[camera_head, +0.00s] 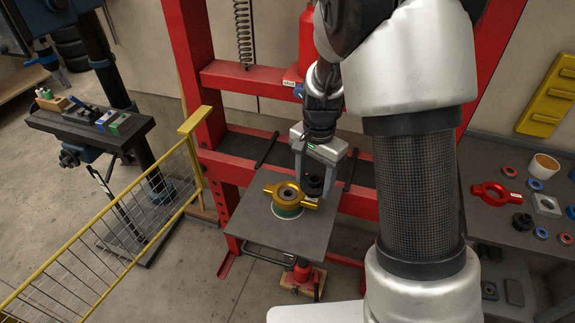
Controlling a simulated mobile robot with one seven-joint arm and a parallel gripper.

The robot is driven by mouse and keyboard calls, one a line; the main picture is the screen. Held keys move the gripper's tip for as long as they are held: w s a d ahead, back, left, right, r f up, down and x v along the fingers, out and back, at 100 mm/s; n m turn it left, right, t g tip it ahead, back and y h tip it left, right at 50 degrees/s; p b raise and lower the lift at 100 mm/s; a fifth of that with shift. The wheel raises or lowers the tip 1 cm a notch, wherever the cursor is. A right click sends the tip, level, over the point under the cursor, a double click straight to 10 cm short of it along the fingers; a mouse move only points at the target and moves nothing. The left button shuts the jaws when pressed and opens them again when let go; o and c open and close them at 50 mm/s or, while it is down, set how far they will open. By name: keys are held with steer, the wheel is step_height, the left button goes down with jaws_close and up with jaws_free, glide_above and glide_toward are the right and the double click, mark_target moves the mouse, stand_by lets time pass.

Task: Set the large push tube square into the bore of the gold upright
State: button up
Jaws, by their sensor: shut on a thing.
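The gold upright (270,191) stands on a grey plate in front of the red press frame, with a green ring under it and its dark bore facing up. My gripper (315,174) is just right of the upright and behind it in the picture. It points down and is shut on a dark, short cylinder, which looks like the large push tube (314,187). The tube appears close to the upright's right ear; I cannot tell whether they touch. The tube's lower end is partly hidden, and it is beside the bore, not over it.
The grey plate (262,231) has bare room in front. The red press frame (188,60) rises behind. A yellow mesh fence (110,240) is at left. A bench (480,222) at right holds a red part (490,193), a cup (543,166) and several rings.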

steer(key=a+m, duration=0.1)
steer(key=m, duration=0.2)
steer(key=w+a+r+m, duration=0.1)
steer(key=a+m, duration=0.1)
steer(key=m, duration=0.1)
steer(key=w+a+m, duration=0.1)
steer(key=m, duration=0.2)
steer(key=shift+a+r+m, duration=0.2)
steer(key=shift+r+m, duration=0.05)
steer(key=shift+m, duration=0.15)
steer(key=m, duration=0.1)
steer(key=a+m, duration=0.1)
steer(key=m, duration=0.1)
steer(key=a+m, duration=0.1)
steer(key=shift+w+r+m, duration=0.3)
steer(key=shift+m, duration=0.1)
steer(key=shift+f, duration=0.3)
steer(key=shift+f+b, duration=1.5)
steer(key=shift+f, duration=0.4)
steer(key=shift+f, duration=0.45)
steer(key=o, duration=1.5)
steer(key=shift+c, duration=0.2)
